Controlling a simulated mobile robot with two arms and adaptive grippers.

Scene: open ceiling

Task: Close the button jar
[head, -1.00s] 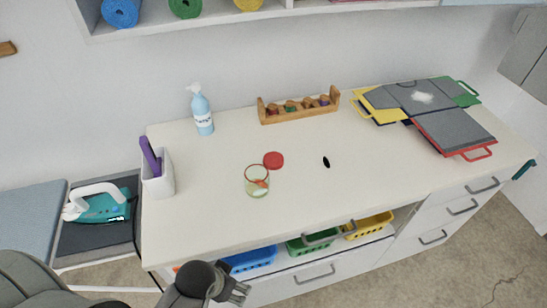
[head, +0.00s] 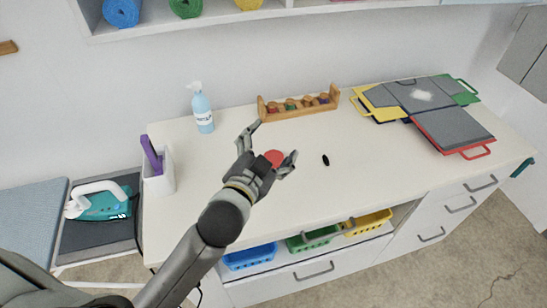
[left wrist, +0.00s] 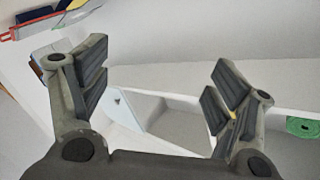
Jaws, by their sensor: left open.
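The glass jar is hidden behind my left gripper and wrist. In the left wrist view my left gripper (left wrist: 160,85) is open, with neither jar nor lid in sight. My right gripper is not in view.
A small black oval thing (head: 326,160) lies right of the lid. Dark folders (head: 450,130) cover the right back. The front right tabletop is clear.

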